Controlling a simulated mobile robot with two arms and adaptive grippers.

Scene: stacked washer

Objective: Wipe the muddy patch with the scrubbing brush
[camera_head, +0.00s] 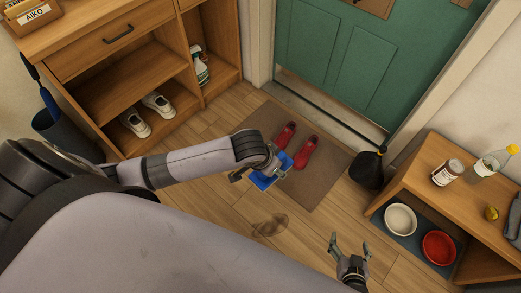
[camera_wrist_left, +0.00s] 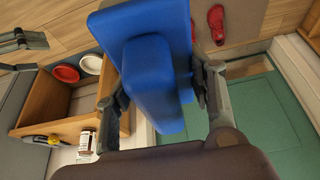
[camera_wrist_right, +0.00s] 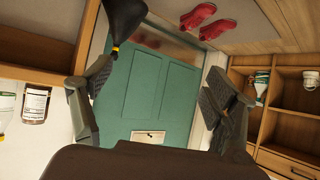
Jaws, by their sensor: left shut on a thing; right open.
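The muddy patch (camera_head: 270,226) is a brown smear on the wooden floor, below the doormat in the head view. The blue scrubbing brush (camera_head: 263,181) is in my left gripper (camera_head: 262,170), up and to the left of the patch in the head view and apart from it. In the left wrist view the brush (camera_wrist_left: 155,75) fills the space between the fingers; its bristles cannot be made out. My right gripper (camera_head: 350,248) is open and empty over the floor, to the right of the patch. The right wrist view shows its spread fingers (camera_wrist_right: 155,105).
Red shoes (camera_head: 306,152) rest on the doormat (camera_head: 318,180) before the green door (camera_head: 340,50). A wooden bench (camera_head: 425,165) with a white bowl (camera_head: 400,220) and a red bowl (camera_head: 438,248) stands right. A shoe cabinet (camera_head: 125,85) stands left. Floor around the patch is clear.

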